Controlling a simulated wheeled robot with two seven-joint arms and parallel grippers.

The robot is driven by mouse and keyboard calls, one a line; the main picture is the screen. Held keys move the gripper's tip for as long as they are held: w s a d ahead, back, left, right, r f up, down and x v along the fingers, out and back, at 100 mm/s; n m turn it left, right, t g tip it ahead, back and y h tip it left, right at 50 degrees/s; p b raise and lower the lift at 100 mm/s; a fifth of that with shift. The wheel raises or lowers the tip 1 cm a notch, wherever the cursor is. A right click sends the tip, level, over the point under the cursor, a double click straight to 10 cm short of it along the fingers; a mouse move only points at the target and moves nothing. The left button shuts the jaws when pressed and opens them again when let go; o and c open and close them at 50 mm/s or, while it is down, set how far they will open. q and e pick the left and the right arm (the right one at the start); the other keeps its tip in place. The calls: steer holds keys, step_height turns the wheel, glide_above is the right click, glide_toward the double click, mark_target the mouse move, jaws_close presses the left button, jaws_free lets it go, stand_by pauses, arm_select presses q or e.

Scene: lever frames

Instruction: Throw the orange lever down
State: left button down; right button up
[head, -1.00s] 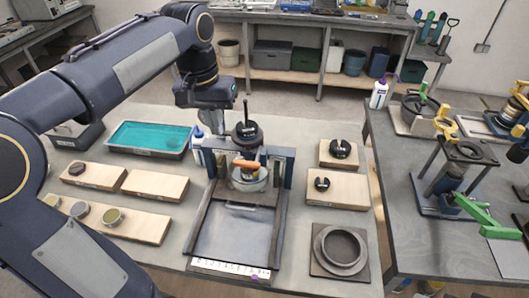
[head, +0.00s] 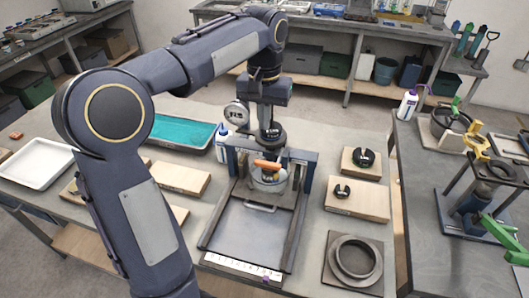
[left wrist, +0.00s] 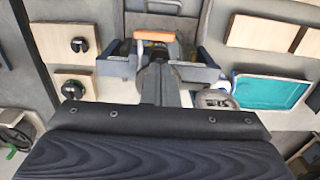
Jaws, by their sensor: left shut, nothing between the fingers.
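The orange lever (head: 266,164) lies roughly crosswise over a round metal pot in a dark press-like frame (head: 230,205) on the near table. In the left wrist view the orange lever (left wrist: 154,36) shows beyond my fingers. My left gripper (head: 266,122) hangs fingers-down above and behind the lever, beside the frame's black round top piece (head: 272,134). It is shut and empty, and it appears apart from the lever. The left wrist view shows its fingers (left wrist: 163,72) pointing towards the lever. My right gripper is in neither view.
A round dial (head: 236,114) stands close left of my gripper. A white bottle (head: 222,142) and teal tray (head: 184,133) are left of the frame. Wooden blocks (head: 357,200) stand right. Another table holds a green lever (head: 488,228) and yellow lever (head: 475,140).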

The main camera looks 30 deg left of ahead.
mark_target(257, 160)
arm_select(q)
step_height(257, 160, down, 11)
steer(key=shift+f+p, duration=0.1)
steer(key=shift+p, duration=0.4)
steer(key=shift+a+f+h, duration=0.15)
steer(key=shift+a+h, duration=0.05)
steer(key=shift+h, duration=0.4)
steer(key=shift+s+a+f+t+h+b, duration=0.1)
steer(key=shift+a+f+t+h+b, duration=0.15)
steer(key=shift+h+b, duration=0.25)
steer(key=shift+s+a+f+t+h+b, duration=0.15)
steer(key=shift+f+h+b, duration=0.15)
steer(key=shift+h, duration=0.2)
steer(key=f+h+b, duration=0.1)
steer(key=h+b, duration=0.2)
steer(key=shift+a+f+t, duration=0.3)
steer(key=shift+f+t, duration=0.05)
steer(key=shift+t, duration=0.05)
steer(key=shift+w+d+f+t+h+b, duration=0.1)
steer(key=shift+d+f+t+h+b, duration=0.2)
steer(key=shift+f+h+b, duration=0.9)
steer(key=shift+w+d+f+t+h+b, duration=0.1)
steer(key=shift+d+f+t+h+b, duration=0.15)
steer(key=shift+h+b, duration=1.75)
steer(key=shift+d+f+t+h+b, duration=0.3)
steer(key=shift+f+h+b, duration=0.7)
steer(key=shift+b, duration=0.95)
steer(key=shift+r, duration=0.2)
steer(key=shift+a, duration=0.15)
